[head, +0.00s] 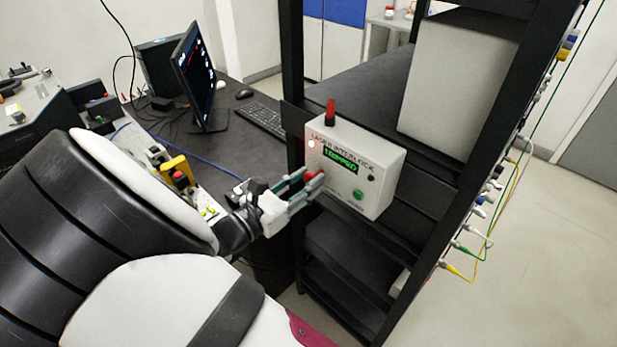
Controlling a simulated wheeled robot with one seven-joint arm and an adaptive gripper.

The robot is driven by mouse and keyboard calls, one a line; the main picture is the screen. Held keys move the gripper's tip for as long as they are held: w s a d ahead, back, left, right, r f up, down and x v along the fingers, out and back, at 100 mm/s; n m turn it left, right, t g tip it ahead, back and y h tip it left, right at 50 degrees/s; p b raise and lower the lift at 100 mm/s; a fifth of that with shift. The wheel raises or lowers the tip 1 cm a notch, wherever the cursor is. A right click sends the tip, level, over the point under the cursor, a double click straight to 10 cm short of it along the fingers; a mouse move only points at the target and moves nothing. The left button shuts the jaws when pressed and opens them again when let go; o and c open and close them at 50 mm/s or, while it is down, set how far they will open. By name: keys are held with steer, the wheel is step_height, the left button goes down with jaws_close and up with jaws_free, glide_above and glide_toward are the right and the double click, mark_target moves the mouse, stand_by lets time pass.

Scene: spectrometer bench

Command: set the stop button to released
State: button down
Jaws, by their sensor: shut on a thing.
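The laser interlock box (375,190) is a pale grey unit on the black rack's near face. Its green display (340,160) seems to read "TRIPPED". A red light (311,144) glows at its upper left. The red stop button (310,177) is low on the left of the box front, partly hidden by the fingers. My gripper (312,180) reaches it from the left and is shut on it. A green button (358,195) sits to the right of the stop button. A red beacon (330,113) stands on top of the box.
The black rack (293,60) frames the box, with a pale panel (455,80) behind it. Cables hang along the rack's right side. A dark desk with a monitor (200,80) and keyboard (262,118) is at the left back. Floor (530,240) is clear at right.

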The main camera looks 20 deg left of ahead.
steer(key=shift+s+a, duration=0.1)
steer(key=shift+s, duration=0.05)
steer(key=c, duration=1.2)
jaws_free()
steer(key=v, duration=0.7)
steer(key=shift+s, duration=0.3)
